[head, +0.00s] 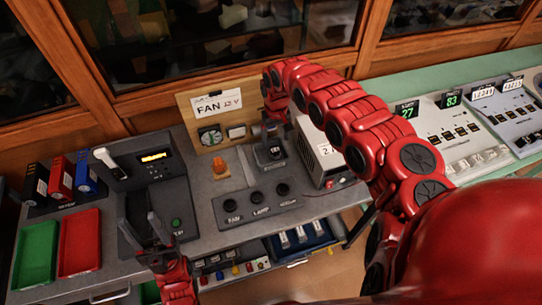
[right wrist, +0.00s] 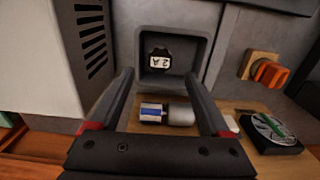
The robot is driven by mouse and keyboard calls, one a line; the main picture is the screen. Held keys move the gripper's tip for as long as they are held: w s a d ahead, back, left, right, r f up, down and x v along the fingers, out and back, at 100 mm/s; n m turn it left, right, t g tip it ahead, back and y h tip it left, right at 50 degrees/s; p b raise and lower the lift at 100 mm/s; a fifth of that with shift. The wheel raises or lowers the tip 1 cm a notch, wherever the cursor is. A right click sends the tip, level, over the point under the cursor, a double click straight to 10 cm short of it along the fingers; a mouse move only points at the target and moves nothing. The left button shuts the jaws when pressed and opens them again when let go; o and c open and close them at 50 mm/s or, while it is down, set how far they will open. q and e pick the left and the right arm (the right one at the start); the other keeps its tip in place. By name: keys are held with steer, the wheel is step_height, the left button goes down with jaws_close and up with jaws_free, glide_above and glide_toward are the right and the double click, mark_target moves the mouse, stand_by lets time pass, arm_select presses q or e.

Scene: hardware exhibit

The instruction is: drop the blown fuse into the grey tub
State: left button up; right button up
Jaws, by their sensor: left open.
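My right gripper (right wrist: 165,78) is open, its fingers apart on either side of a square grey recess (right wrist: 203,50). A black piece labelled "2A" (right wrist: 160,60) sits inside the recess; I cannot tell whether it is the blown fuse or whether the recess is the grey tub. In the head view the labelled piece (head: 275,152) shows just below my right gripper (head: 272,132), whose fingertips are partly hidden. My left gripper (head: 158,228) is open and empty above the front of the left black unit.
A wooden board (head: 190,107) marked FAN stands behind; a blue-and-silver cylinder (right wrist: 165,113) shows on it. A white box (head: 318,150) is right of the recess. Green (head: 38,250) and red (head: 80,243) trays lie at left. An orange switch (head: 220,168) is left of the recess.

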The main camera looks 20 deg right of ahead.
steer(key=shift+r, duration=0.15)
step_height(320, 180, up, 17)
steer(key=b, duration=0.4)
steer(key=shift+b, duration=0.35)
steer(key=shift+r, duration=0.15)
